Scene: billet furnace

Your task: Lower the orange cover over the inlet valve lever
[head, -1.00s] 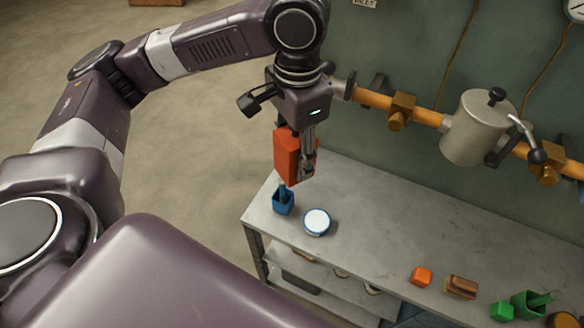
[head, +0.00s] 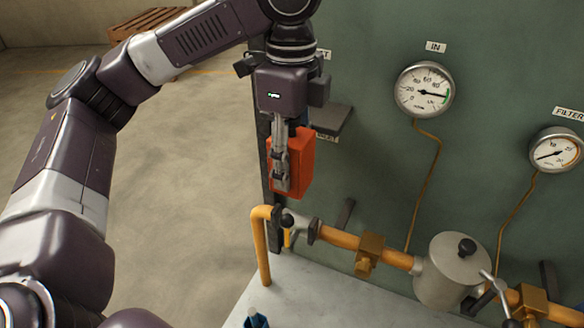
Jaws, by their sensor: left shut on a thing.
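The orange cover (head: 303,162) is a box-like piece held upright in the air in the head view. My left gripper (head: 282,184) points down and is shut on the cover, its fingers lying over the cover's left side. My right gripper is not in view.
The orange pipe (head: 338,238) runs right along the green wall to a brass fitting (head: 369,252) and a grey filter pot (head: 450,270). The bent yellow pipe (head: 262,250) stands at the bench's left end. Two gauges (head: 424,90) hang above. A blue holder (head: 256,319) shows at the bottom.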

